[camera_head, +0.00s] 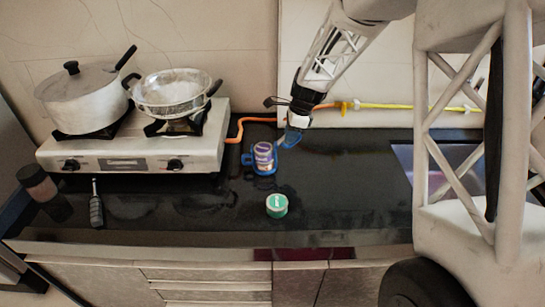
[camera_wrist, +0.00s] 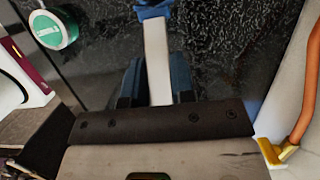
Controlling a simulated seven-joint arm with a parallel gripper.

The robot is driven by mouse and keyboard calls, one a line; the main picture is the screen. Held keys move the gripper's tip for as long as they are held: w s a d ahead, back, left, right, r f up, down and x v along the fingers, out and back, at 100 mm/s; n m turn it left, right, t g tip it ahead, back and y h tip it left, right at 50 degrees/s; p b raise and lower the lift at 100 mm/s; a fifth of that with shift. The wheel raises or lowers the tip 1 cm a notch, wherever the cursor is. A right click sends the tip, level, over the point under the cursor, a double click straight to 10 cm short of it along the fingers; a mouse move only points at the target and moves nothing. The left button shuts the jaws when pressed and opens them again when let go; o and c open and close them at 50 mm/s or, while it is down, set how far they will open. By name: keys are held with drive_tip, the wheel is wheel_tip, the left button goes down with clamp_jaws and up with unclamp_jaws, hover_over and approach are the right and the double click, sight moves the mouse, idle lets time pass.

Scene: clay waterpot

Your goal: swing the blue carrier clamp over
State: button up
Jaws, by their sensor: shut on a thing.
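A blue carrier clamp (camera_head: 248,161) stands on the dark counter around a small purple-and-white can (camera_head: 263,155). My gripper (camera_head: 291,138) is just right of and above the can. In the wrist view a pale bar (camera_wrist: 157,50) lies between the two dark blue fingers of my gripper (camera_wrist: 158,82), and they are shut on it. The bar's far end meets a blue piece (camera_wrist: 152,10) of the carrier clamp, cut off by the top edge. The can is not clearly visible in the wrist view.
A green-and-white round tin (camera_head: 277,207) sits in front of the can; it also shows in the wrist view (camera_wrist: 47,30). A stove (camera_head: 130,150) with a pot (camera_head: 82,98) and a strainer pan (camera_head: 172,95) is at left. An orange hose (camera_head: 238,128) runs behind. Counter right of the can is clear.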

drive_tip(key=shift+a+r, duration=0.1)
drive_tip(key=shift+a+r+h, duration=0.3)
drive_tip(key=shift+a+h, duration=0.05)
drive_tip(key=shift+h, duration=0.35)
drive_tip(key=shift+a, duration=0.15)
drive_tip(key=shift+a+r+h, duration=0.25)
drive_tip(key=shift+a+h, duration=0.05)
drive_tip(key=shift+h, duration=0.5)
drive_tip(key=shift+a, duration=0.15)
drive_tip(key=shift+a+r+h, duration=0.25)
drive_tip(key=shift+a+h, duration=0.15)
drive_tip(key=shift+h, duration=0.3)
drive_tip(key=shift+a, duration=0.1)
drive_tip(key=shift+a+r+h, duration=0.1)
drive_tip(key=shift+a+h, duration=0.3)
drive_tip(key=shift+h, duration=0.4)
drive_tip(key=shift+a, duration=0.15)
